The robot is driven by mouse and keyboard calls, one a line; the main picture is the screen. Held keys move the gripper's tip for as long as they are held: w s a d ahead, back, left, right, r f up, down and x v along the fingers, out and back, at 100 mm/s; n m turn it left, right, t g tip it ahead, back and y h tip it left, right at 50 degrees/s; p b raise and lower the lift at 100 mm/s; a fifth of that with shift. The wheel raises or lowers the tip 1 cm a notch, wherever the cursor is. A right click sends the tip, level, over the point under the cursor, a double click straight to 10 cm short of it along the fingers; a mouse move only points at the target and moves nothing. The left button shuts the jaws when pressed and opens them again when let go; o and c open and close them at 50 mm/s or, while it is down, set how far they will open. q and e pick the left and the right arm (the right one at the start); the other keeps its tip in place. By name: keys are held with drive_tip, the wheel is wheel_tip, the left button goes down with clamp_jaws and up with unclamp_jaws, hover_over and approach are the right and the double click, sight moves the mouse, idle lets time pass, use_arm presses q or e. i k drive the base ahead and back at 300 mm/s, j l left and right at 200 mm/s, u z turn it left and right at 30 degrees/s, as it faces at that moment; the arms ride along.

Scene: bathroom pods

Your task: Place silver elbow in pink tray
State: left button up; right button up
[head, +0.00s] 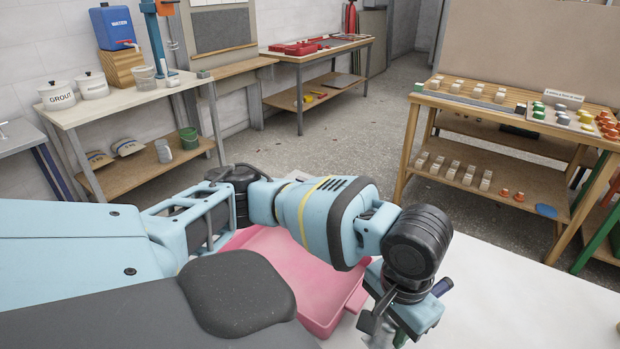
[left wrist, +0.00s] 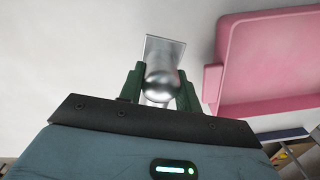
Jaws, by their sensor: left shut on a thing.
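The silver elbow (left wrist: 163,78) is between the green fingers of my left gripper (left wrist: 160,88) in the left wrist view, and the fingers are shut on it. The pink tray (left wrist: 268,65) lies to the right of the elbow in that view, apart from it. In the head view the pink tray (head: 318,292) is on the white table, partly hidden behind my left arm. My left gripper (head: 392,335) is at the bottom of the head view, beside the tray's right side; the elbow cannot be made out there. My right gripper is not in view.
The white tabletop (head: 500,300) is clear to the right of the tray. A wooden rack (head: 480,127) with several small parts stands behind at the right. A workbench (head: 130,98) with white pots and a blue container (head: 113,28) stands at the back left.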

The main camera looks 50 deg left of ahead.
sight(293, 270)
drive_tip(key=k, duration=0.65)
drive_tip(key=u, duration=1.25)
drive_tip(key=l, duration=0.4)
drive_tip(key=i+l, duration=0.15)
drive_tip(key=l, duration=0.2)
drive_tip(key=i, duration=0.4)
